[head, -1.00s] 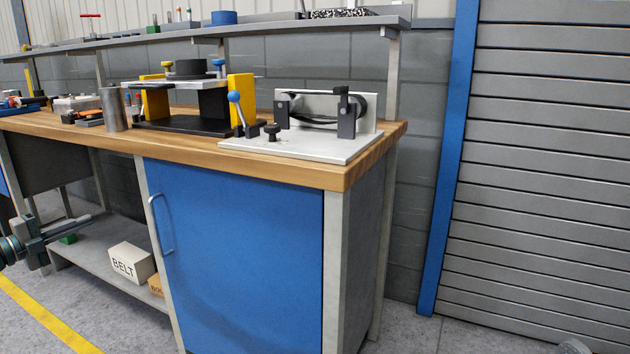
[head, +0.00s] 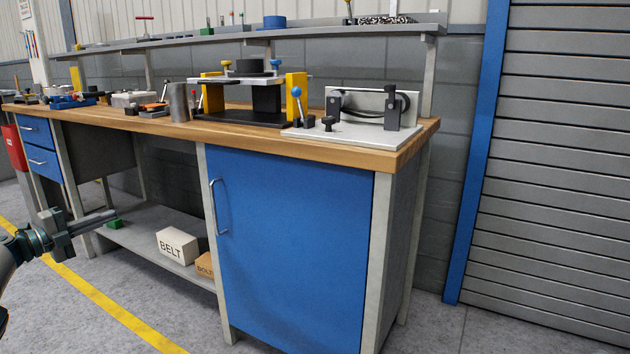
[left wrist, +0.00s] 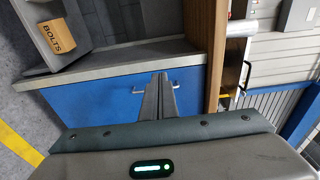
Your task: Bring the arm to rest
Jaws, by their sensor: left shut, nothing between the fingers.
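My left gripper (head: 105,219) is at the left of the head view, low in front of the workbench and below its wooden top (head: 180,131). Its fingers are together with nothing between them, and they point right. In the left wrist view the shut fingers (left wrist: 162,92) stand in front of a blue bench front (left wrist: 112,98). They look apart from the bench. My right gripper is not in view.
The bench has a blue cabinet door (head: 290,250) and a lower shelf (head: 150,228) with a BELT box (head: 178,246) and a BOLTS box (head: 205,267). On top stand a black-and-yellow fixture (head: 240,118) and a belt fixture (head: 365,134). Grey floor in front is clear.

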